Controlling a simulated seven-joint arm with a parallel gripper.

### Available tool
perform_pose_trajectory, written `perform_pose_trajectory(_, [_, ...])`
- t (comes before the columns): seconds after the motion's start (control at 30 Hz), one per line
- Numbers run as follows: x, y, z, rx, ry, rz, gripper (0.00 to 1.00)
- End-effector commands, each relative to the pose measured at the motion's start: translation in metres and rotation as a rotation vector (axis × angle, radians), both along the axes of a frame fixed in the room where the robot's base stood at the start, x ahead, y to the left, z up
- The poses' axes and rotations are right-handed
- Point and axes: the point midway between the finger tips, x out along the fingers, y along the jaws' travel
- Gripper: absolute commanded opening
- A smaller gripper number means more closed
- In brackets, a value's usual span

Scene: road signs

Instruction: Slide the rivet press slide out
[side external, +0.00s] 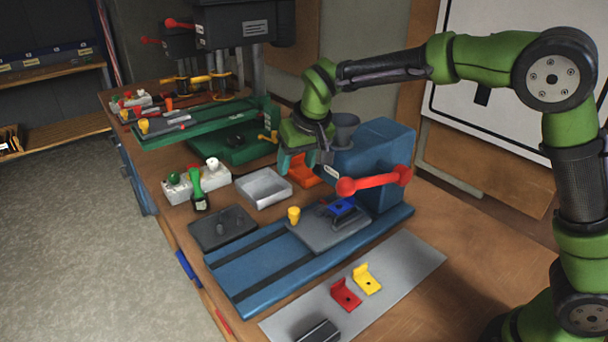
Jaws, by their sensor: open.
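The rivet press (376,150) is a blue machine with a red lever, standing on a long blue base (250,272) with dark rails. Its slide (325,234) is a grey plate on this base, close to the press body. A yellow knob (294,214) stands at the slide's left edge. A blue bracket (341,206) sits in a dark holder on the slide. My gripper (304,162) is open, above and behind the slide, left of the press body and apart from the knob. Its fingers are partly hard to make out against an orange piece.
The orange piece (303,172) and a grey metal tray (263,188) lie behind the base. A button box (198,181) stands left. Red (345,295) and yellow (367,279) brackets lie on a grey sheet (410,258) in front. A green press (215,130) stands farther back.

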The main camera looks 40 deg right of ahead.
Motion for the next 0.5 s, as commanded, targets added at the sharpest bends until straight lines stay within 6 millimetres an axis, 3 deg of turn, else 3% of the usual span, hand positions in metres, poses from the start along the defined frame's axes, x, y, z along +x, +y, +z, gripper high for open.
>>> perform_pose_trajectory(0.1, [-0.001, 0.000, -0.025, -0.002, 0.003, 0.000, 0.56])
perform_pose_trajectory(0.37, [-0.001, 0.000, -0.052, -0.001, 0.003, 0.001, 0.56])
perform_pose_trajectory(0.5, [-0.001, 0.000, -0.077, -0.001, 0.005, -0.001, 0.56])
